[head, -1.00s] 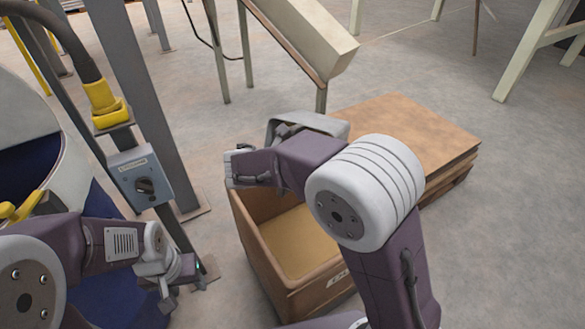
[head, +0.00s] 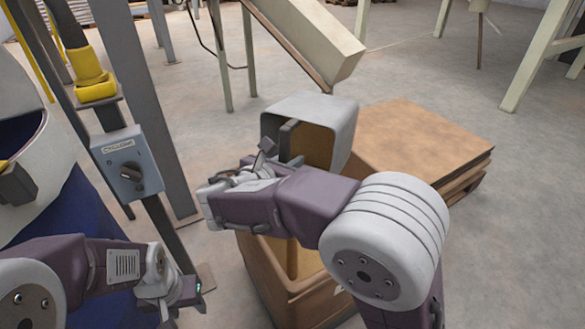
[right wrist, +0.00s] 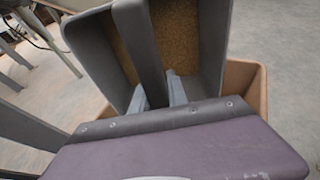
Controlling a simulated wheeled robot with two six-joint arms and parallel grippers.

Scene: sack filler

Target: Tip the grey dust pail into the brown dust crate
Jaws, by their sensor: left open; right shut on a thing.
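The grey dust pail (head: 345,115) is held up over the far part of the brown dust crate (head: 308,306), its mouth turned partly toward me. Tan dust shows inside the pail (right wrist: 215,70) in the right wrist view. My right gripper (head: 283,160) is shut on the pail's grey handle bar; its fingertips (right wrist: 160,95) meet the bar in the right wrist view. The crate's brown rim (right wrist: 262,95) shows behind the pail there. My right arm hides much of the crate, and I cannot tell whether dust is falling. My left gripper (head: 180,308) is open and empty, left of the crate.
A pallet stack with a brown top (head: 425,140) stands right behind the crate. A grey switch box (head: 130,170) on a post is at left, near a yellow fitting (head: 95,85). A pale chute (head: 310,40) hangs beyond the pail. Floor at the right is open.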

